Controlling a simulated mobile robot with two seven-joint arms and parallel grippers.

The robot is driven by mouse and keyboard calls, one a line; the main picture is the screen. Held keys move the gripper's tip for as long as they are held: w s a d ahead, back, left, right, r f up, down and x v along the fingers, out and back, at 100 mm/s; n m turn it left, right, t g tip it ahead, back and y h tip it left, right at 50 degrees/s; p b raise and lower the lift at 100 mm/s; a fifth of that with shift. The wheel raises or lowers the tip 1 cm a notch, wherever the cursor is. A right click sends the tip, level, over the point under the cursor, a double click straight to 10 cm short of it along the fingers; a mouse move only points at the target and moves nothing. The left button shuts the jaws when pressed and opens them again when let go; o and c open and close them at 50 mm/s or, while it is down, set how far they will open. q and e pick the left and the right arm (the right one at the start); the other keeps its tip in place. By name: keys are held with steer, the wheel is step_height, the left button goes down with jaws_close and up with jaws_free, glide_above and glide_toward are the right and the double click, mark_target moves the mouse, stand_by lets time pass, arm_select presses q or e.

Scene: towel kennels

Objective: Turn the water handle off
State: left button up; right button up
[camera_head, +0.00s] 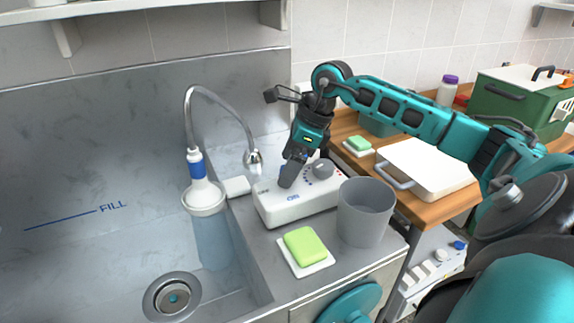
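A white control box (300,208) stands on the counter right of the sink. My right gripper (291,172) points down onto the box top, left of the knob. Its dark fingers overlap the handle area, where a little blue shows; I cannot tell whether they hold the handle. My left gripper is not in view.
A grey cup (364,212) stands close to the box's right end. A green sponge (305,246) lies on a white dish in front. A white lidded tray (428,168) sits on the wooden counter.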

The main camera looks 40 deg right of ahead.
steer(key=shift+w+a+f, duration=0.15)
steer(key=shift+w+f, duration=0.05)
steer(key=shift+f, duration=0.5)
steer(key=shift+c, duration=0.3)
steer(key=c, duration=1)
